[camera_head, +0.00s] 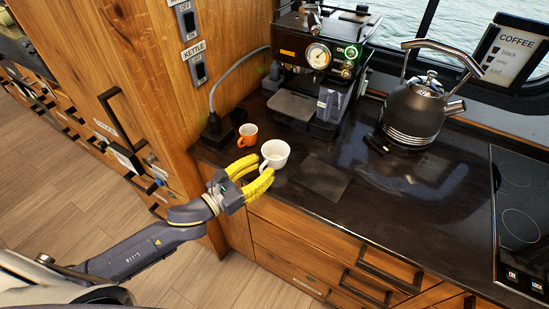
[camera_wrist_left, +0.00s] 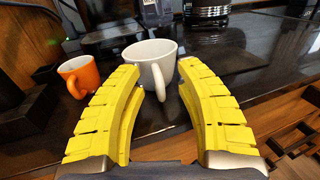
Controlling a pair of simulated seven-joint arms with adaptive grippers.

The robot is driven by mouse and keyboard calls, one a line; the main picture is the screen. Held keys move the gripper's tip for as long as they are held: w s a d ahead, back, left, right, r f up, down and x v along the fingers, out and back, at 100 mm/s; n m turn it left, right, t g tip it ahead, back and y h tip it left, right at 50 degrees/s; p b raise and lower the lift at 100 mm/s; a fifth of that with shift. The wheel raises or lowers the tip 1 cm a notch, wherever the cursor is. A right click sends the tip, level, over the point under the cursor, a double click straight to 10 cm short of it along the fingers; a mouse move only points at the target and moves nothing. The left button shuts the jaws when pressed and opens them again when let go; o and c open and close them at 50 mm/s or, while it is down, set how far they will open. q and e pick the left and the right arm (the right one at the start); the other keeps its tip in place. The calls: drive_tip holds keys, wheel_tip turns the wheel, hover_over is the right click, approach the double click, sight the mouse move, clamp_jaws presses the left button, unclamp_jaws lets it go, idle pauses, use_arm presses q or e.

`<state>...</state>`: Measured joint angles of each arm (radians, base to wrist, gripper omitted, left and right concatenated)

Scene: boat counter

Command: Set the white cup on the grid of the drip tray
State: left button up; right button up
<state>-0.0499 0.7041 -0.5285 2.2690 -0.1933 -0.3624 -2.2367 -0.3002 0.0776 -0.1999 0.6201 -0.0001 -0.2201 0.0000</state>
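The white cup (camera_head: 275,153) stands upright on the dark counter near its front edge. It also shows in the left wrist view (camera_wrist_left: 150,58), with its handle pointing toward my gripper. My left gripper (camera_head: 256,172) has yellow fingers that are open, with the cup's handle between the fingertips in the left wrist view (camera_wrist_left: 162,85). Whether the fingers touch the cup I cannot tell. The drip tray (camera_head: 293,106) is the flat grey part at the foot of the black coffee machine (camera_head: 318,60), behind the cup. My right gripper is not in view.
An orange cup (camera_head: 247,135) stands left of the white cup, close to it. A dark kettle (camera_head: 415,110) stands at the back right. A flat dark mat (camera_head: 320,178) lies right of the cup. A cooktop (camera_head: 520,210) is at the far right. The counter's middle is clear.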

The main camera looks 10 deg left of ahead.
use_arm(q)
drive_tip(key=shift+c, duration=0.2)
clamp_jaws()
drive_tip(key=shift+r, duration=0.1)
idle(0.4)
